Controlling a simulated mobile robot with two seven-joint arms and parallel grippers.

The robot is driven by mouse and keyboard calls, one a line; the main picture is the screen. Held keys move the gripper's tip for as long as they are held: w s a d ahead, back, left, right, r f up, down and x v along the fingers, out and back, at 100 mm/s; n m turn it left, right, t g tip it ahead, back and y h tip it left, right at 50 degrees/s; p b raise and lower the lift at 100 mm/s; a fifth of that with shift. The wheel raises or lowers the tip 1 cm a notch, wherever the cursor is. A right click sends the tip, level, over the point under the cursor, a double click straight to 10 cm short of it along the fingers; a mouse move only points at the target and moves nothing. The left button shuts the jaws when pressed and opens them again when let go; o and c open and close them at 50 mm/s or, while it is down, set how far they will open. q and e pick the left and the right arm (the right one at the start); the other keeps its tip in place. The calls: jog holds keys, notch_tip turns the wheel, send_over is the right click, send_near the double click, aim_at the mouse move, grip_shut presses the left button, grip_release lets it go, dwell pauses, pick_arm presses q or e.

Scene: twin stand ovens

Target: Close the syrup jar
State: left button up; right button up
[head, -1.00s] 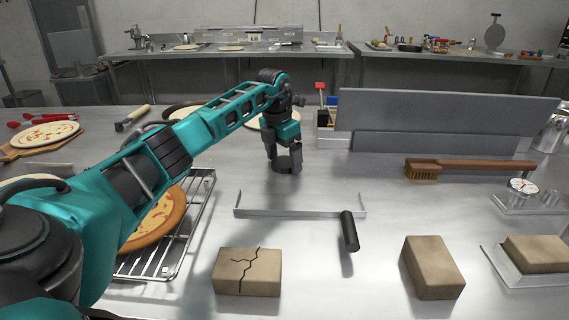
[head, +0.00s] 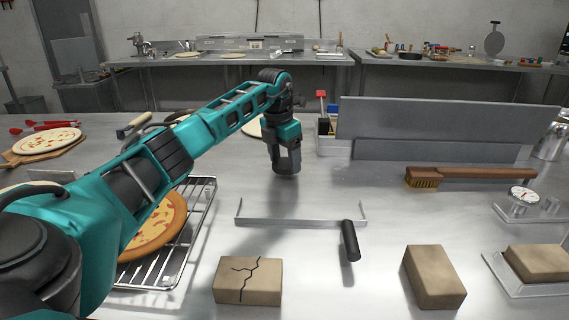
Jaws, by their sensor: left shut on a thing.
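My left arm reaches from the left over the steel counter, and its gripper (head: 286,166) points down near the middle of the counter, beyond the thin metal bar. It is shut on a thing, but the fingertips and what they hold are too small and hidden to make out. I cannot pick out the syrup jar or its lid for certain. My right gripper is not in view.
A pizza (head: 160,226) lies on a wire rack (head: 192,236) under my left arm. A black-handled metal bar (head: 300,222), a cracked brick (head: 248,281), a whole brick (head: 434,277) and a brush (head: 470,175) lie nearby. An upright grey panel (head: 440,120) stands behind.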

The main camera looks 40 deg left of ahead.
aim_at(285, 163)
pick_arm(q)
notch_tip(285, 163, up, 18)
jog(key=p, duration=0.3)
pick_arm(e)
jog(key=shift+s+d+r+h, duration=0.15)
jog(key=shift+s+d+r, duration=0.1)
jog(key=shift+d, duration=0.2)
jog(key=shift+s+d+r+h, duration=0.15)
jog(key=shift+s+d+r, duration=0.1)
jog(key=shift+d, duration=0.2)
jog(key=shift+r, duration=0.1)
